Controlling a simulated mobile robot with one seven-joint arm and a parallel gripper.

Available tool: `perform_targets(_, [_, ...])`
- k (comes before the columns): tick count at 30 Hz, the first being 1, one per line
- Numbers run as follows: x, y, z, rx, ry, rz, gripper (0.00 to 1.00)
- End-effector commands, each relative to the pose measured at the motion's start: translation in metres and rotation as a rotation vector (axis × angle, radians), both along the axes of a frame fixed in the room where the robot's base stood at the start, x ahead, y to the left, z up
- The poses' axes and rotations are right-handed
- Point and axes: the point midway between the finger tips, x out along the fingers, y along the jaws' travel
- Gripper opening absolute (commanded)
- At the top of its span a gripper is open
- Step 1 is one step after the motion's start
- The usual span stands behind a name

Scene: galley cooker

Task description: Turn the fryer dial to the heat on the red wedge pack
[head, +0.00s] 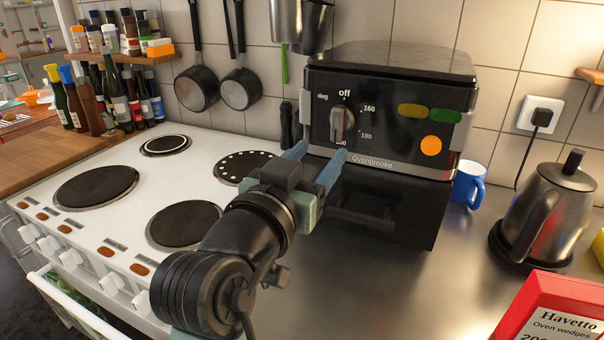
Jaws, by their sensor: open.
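The fryer (450,95) is a black box labelled Ovenbrooke on the steel counter. Its grey dial (342,123) has "off" above it, "160" and "180" at its right, and a lower number partly hidden. The dial's grip looks roughly upright, in line with "off"; a pointer mark is too small to tell. My gripper (320,153) is open and empty, its two blue fingers pointing toward the fryer front, just below the dial. I cannot tell their exact distance from the panel. The red wedge pack (517,307) reads "Havetto Oven wedges"; its number starts with "20" and is cut off.
A white cooker (115,210) with several dark hotplates is on the left. A blue mug (468,187) and a kettle (548,215) stand right of the fryer. Pans (197,88) hang on the tiled wall. The steel counter (400,290) before the fryer is clear.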

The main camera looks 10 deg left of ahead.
Motion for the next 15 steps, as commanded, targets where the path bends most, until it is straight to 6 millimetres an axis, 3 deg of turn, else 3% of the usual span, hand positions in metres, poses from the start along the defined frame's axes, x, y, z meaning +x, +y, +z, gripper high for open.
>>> perform_targets(6, [-0.036, 0.012, 0.000, 0.000, -0.001, 0.002, 0.56])
perform_targets(15, [-0.051, 0.016, 0.000, 0.001, 0.000, -0.002, 0.56])
